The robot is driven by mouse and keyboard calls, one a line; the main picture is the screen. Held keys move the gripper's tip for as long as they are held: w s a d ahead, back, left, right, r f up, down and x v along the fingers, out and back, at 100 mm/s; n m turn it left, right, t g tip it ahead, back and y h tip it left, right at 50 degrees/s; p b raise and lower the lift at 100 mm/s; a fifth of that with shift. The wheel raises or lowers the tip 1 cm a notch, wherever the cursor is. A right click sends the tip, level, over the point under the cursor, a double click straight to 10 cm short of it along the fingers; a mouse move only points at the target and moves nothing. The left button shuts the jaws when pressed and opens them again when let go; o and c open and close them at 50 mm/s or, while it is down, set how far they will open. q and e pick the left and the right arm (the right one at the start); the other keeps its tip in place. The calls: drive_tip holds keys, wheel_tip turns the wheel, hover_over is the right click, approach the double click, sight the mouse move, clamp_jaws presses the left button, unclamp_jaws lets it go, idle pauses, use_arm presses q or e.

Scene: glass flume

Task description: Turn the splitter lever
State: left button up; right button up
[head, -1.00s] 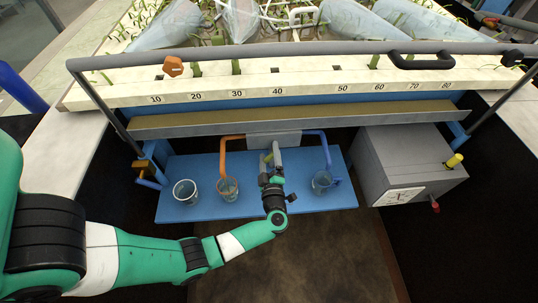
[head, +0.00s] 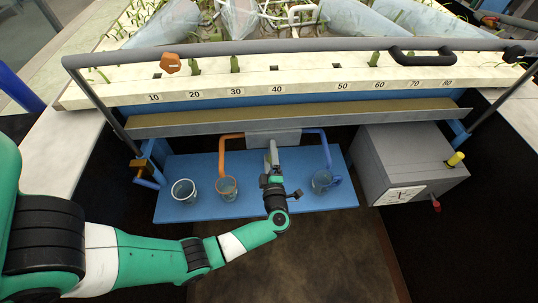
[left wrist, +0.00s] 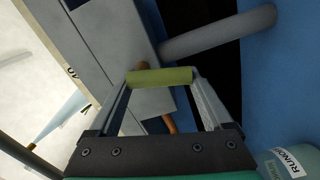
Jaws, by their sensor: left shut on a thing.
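The splitter is a grey box (head: 288,138) under the flume's front edge, with an orange pipe (head: 222,152) to its left, a blue pipe (head: 326,150) to its right and a grey pipe (head: 275,152) at its middle. My left gripper (head: 271,172) is at the grey pipe. In the left wrist view, the yellow-green lever handle (left wrist: 160,77) lies crosswise between my left fingertips, and the gripper is shut on it. A brass-coloured stem shows behind the handle. In the head view, my gripper mostly hides the lever. My right gripper is not in view.
A blue shelf (head: 247,208) holds a white-rimmed cup (head: 184,191), a glass beaker (head: 227,188) under the orange pipe and another beaker (head: 321,181) under the blue pipe. A grey box with a dial (head: 405,160) stands to the right. A ledge (head: 300,121) overhangs the splitter.

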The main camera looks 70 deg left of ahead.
use_arm(q)
drive_tip(key=shift+w+f+n+b, duration=0.15)
drive_tip(key=shift+n+b, duration=0.1)
drive_tip(key=shift+n, duration=0.45)
drive_tip(key=shift+w+n+b, duration=0.1)
drive_tip(key=shift+n+b, duration=0.1)
drive_tip(key=shift+n, duration=0.5)
drive_tip(key=shift+d, duration=0.1)
drive_tip(key=o, duration=1.2)
drive_tip(key=shift+c, duration=0.2)
drive_tip(key=shift+s+d, duration=0.1)
drive_tip(key=shift+d, duration=0.25)
drive_tip(key=p+v, duration=0.2)
drive_tip(key=v, duration=0.9)
